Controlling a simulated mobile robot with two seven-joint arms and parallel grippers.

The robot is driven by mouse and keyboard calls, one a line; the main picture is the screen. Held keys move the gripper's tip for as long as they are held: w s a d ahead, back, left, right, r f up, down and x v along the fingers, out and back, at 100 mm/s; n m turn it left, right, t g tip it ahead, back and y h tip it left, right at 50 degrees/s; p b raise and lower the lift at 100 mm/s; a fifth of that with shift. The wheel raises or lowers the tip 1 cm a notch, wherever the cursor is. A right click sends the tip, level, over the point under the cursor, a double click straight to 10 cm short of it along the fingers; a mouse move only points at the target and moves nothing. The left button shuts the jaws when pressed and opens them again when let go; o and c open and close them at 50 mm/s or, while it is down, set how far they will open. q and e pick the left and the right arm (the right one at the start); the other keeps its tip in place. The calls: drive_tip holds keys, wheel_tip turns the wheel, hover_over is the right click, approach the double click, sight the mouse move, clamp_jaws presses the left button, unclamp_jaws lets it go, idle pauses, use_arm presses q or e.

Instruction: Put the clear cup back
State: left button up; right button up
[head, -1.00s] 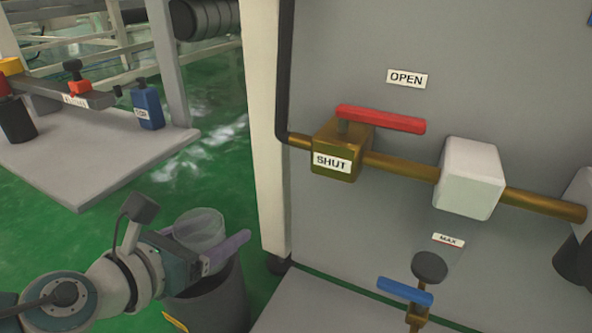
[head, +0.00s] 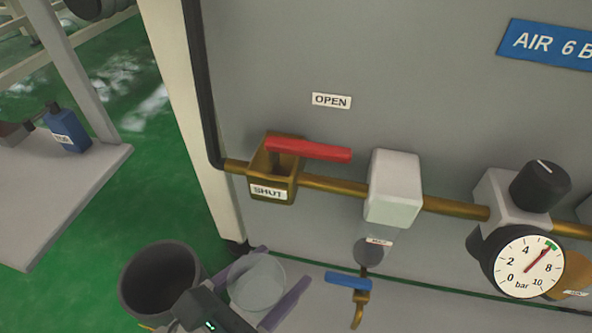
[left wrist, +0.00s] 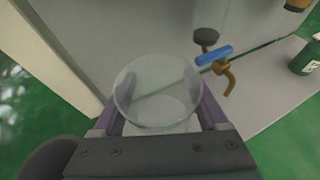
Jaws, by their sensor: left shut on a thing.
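The clear cup (head: 256,281) is held between the purple fingers of my left gripper (head: 268,290), low in the head view. It also shows in the left wrist view (left wrist: 157,92), with the fingers of my left gripper (left wrist: 158,108) on its two sides. The gripper is shut on the cup. The cup is beside a dark bin, in front of the grey panel and left of the blue-handled drain valve (head: 349,281). Through the cup's wall the grey ledge shows faintly. My right gripper is not in view.
A dark open bin (head: 160,275) stands on the green floor left of the cup. A brass valve with a red lever (head: 318,151), a white filter block (head: 395,188) and a pressure gauge (head: 529,267) line the panel. A blue bottle (head: 68,129) stands on a platform at left.

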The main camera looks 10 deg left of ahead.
use_arm(q)
wheel_tip(320, 180, down, 17)
drive_tip(key=b, duration=1.3)
drive_tip(key=shift+r, duration=0.2)
drive_tip(key=o, duration=1.4)
drive_tip(key=shift+f, duration=0.1)
